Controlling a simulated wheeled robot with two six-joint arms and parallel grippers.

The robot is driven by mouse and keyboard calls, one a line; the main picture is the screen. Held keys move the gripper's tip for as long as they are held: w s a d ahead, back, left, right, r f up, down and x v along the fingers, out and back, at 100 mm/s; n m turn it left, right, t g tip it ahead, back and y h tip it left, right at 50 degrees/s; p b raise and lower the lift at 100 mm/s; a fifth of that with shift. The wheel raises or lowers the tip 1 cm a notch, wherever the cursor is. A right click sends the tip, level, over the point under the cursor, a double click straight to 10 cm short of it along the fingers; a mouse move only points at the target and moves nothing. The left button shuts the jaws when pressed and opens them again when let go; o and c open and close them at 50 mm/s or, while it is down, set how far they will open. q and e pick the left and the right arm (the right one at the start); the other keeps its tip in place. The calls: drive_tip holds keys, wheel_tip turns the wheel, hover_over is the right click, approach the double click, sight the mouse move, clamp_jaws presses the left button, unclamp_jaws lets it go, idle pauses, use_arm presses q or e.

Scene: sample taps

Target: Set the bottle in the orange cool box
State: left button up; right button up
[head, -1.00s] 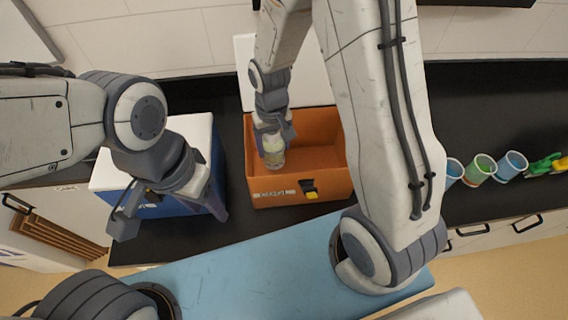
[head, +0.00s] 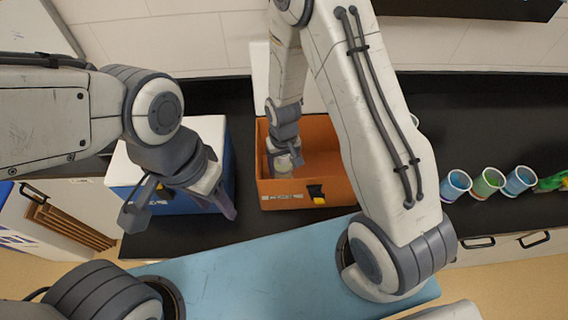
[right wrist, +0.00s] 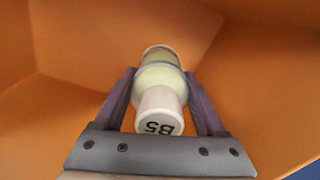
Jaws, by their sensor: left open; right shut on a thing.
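The bottle (head: 284,163) has a white cap and pale yellow-green contents. In the right wrist view the bottle (right wrist: 160,88) shows its cap marked "B5", with orange walls all round. My right gripper (head: 281,158) is shut on the bottle and holds it inside the orange cool box (head: 330,187), near its left side. Whether the bottle touches the box floor cannot be told. The cool box is open, with a black and yellow latch in front. My left gripper (head: 180,215) is open and empty, in front of the blue box.
A blue box with a white lid (head: 218,135) stands left of the orange one.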

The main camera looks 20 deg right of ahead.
drive_tip(key=o, duration=1.6)
